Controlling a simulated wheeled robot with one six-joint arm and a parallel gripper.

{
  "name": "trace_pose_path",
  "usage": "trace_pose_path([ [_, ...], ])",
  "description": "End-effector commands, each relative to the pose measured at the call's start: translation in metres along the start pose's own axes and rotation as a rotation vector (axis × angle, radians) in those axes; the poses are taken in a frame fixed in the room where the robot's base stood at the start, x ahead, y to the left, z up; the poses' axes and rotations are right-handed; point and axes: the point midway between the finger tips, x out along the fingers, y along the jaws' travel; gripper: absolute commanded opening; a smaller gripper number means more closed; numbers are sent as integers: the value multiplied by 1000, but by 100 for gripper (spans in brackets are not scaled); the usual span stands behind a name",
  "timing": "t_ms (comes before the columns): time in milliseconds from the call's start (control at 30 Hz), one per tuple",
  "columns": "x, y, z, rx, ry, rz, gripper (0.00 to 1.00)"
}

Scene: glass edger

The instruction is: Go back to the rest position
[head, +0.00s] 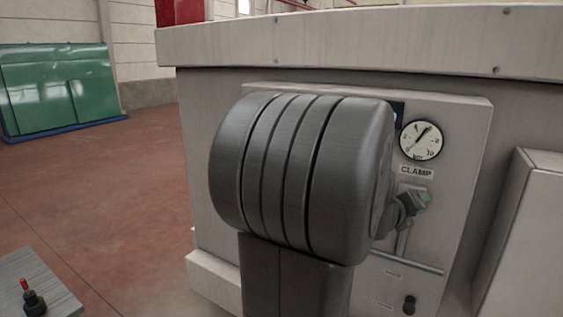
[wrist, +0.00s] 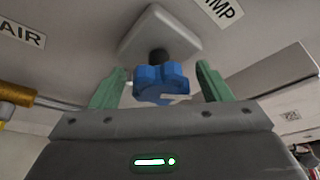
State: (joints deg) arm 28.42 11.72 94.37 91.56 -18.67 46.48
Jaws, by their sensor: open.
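In the wrist view a blue knob (wrist: 162,82) sits on a dark stem below a pale square plate (wrist: 158,38) on the machine panel. My gripper (wrist: 163,76) is open, with one green finger on each side of the knob. Gaps show between the fingers and the knob, so it is not gripped. In the head view my large grey arm link hides much of the panel. A small grey and green part of my gripper (head: 424,197) shows to its right, below the CLAMP label (head: 416,172). The blue knob is hidden there.
A round gauge (head: 421,140) is above the CLAMP label, and a dark knob (head: 409,304) is low on the panel. A pale machine top (head: 380,40) overhangs. A pale box (head: 530,240) stands at right. Open red floor (head: 110,200) lies left, before a green cabinet (head: 60,90).

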Motion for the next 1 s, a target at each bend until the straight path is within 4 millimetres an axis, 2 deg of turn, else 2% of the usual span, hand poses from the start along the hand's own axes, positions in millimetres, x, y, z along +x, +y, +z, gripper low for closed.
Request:
trace_pose_path([
  [200, 13, 0, 0, 2, 1, 0, 71],
  [633, 11, 0, 0, 1, 0, 0, 71],
  [767, 2, -1, 1, 1, -2, -1, 71],
  [1000, -34, -2, 2, 1, -3, -2, 71],
])
